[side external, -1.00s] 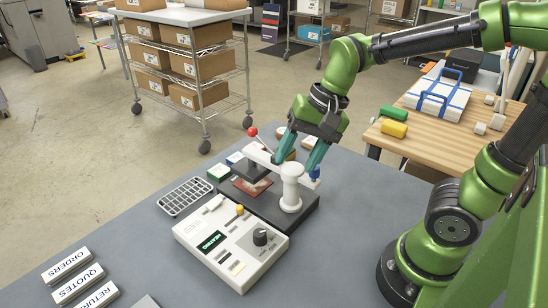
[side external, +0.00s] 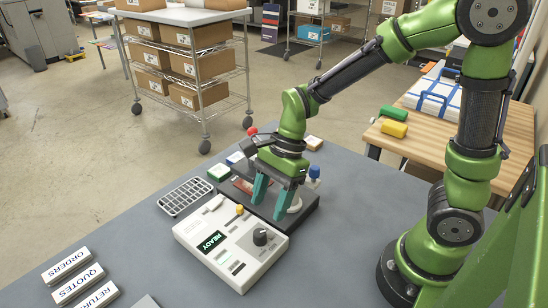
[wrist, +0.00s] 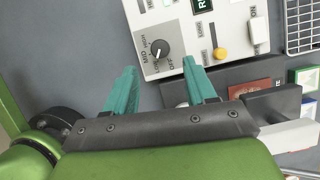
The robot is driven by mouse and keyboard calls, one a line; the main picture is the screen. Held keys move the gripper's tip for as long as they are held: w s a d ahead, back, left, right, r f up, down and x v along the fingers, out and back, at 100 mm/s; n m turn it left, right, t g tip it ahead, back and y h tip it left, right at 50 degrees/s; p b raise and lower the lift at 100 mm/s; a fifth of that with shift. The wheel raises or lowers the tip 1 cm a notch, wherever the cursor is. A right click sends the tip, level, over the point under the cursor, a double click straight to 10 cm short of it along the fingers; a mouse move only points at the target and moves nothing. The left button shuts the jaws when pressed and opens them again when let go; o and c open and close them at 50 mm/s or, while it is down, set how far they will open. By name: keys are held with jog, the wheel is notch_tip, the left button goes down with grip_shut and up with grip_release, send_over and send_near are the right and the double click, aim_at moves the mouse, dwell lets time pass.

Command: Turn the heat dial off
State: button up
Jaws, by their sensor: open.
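The heat dial (side external: 260,237) is a dark round knob on the right part of the white control panel (side external: 212,226). In the wrist view the dial (wrist: 159,49) sits just beyond my fingertips, with printed labels around it and a pale pointer mark. The panel's display (side external: 213,242) is lit green and reads READY. My gripper (side external: 269,208) is open, with teal fingers pointing down behind the panel, over the dark press base (side external: 306,215). In the wrist view my gripper (wrist: 160,65) has nothing between its fingers, which are apart from the dial.
A yellow knob (side external: 239,209) and a white switch (side external: 213,203) are on the panel. A red-tipped lever (side external: 252,131) stands behind my gripper. A wire rack (side external: 185,196) lies left of the panel. Label blocks (side external: 80,284) lie front left. The front grey table is mostly clear.

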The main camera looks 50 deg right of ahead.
aim_at(260, 232)
jog(key=x, duration=0.7)
jog(key=shift+f, duration=0.1)
jog(key=c, duration=1)
jog(key=shift+n, duration=0.4)
jog(key=n+g, duration=0.2)
jog(key=n, duration=0.2)
jog(key=shift+w+n, duration=0.2)
jog(key=shift+n, duration=0.1)
jog(key=shift+w+a+n+g+h, duration=0.1)
jog(key=shift+n+g+h, duration=0.25)
jog(key=shift+n, duration=0.75)
jog(key=shift+n+g+h, duration=0.35)
jog(key=shift+n, duration=0.75)
